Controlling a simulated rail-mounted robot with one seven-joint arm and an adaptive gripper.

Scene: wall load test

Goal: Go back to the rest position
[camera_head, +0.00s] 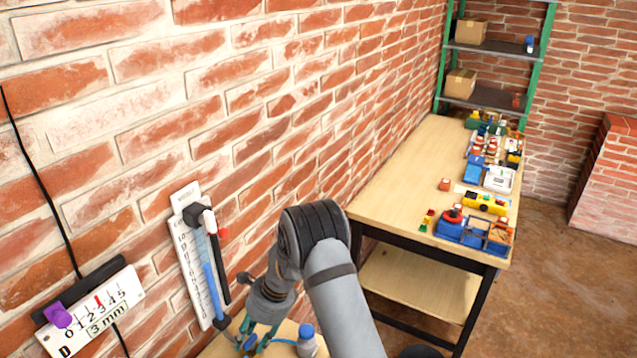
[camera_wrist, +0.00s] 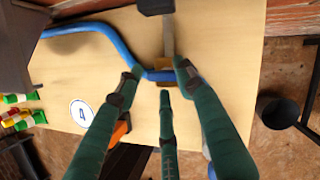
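My gripper (camera_head: 256,340) is low in the head view, close to the brick wall and over a small wooden table. In the wrist view its green fingers (camera_wrist: 157,84) are spread apart. A blue hose (camera_wrist: 97,30) runs across the wooden top and passes between and beneath the fingertips, at a small tan piece. I cannot tell whether the fingers touch it. No object is clearly clamped. The rest position is not marked in either view.
A wall gauge (camera_head: 188,250) with a blue tube hangs beside my arm. A dial plate (camera_head: 92,312) reading "3 mm" is at lower left. A wooden workbench (camera_head: 400,180) with coloured items along its right side stands at right. Green-framed shelves (camera_head: 490,52) are behind it.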

